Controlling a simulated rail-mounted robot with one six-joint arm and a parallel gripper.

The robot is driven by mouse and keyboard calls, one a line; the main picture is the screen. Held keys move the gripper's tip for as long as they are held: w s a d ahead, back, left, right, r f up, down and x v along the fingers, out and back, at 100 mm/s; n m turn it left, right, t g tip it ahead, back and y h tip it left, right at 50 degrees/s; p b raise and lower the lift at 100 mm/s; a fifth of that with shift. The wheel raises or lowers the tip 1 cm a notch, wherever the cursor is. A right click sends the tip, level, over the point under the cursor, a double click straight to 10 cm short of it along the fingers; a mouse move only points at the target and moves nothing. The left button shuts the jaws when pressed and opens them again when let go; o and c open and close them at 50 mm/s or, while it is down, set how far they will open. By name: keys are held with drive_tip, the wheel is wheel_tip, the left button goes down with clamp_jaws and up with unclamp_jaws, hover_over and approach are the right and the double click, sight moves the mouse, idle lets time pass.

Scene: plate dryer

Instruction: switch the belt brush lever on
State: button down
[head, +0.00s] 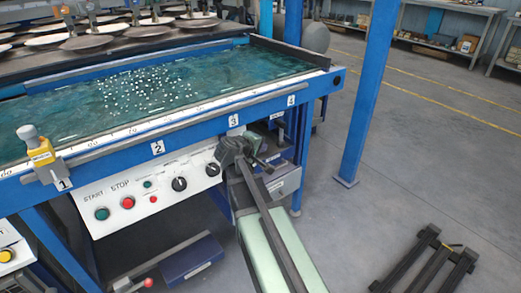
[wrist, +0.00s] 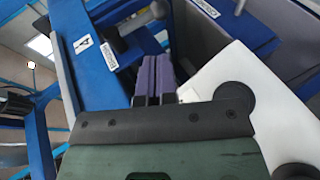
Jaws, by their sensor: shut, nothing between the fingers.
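I cannot identify the belt brush lever with certainty. My gripper (head: 263,161) is in front of the machine's right part, below the blue rail, right of the white control panel (head: 150,192). In the wrist view, my gripper (wrist: 156,62) has its two purple fingers together, shut and empty. They appear apart from the grey bar. My arm and wrist hide part of the machine front.
A grey box (head: 287,182) sits under the rail beside my gripper. Black round knobs (head: 180,184) stand out from the panel. A red-knobbed handle (head: 148,283) is low at left. A blue post (head: 366,90) stands at right. The floor between post and machine is clear.

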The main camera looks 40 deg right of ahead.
sight(278, 144)
drive_tip(key=b+x, duration=0.3)
drive_tip(key=x, duration=0.7)
drive_tip(key=shift+w+d+f+b, duration=0.1)
drive_tip(key=shift+d+f+b, duration=0.1)
drive_tip(key=shift+b, duration=0.2)
drive_tip(key=shift+d, duration=0.15)
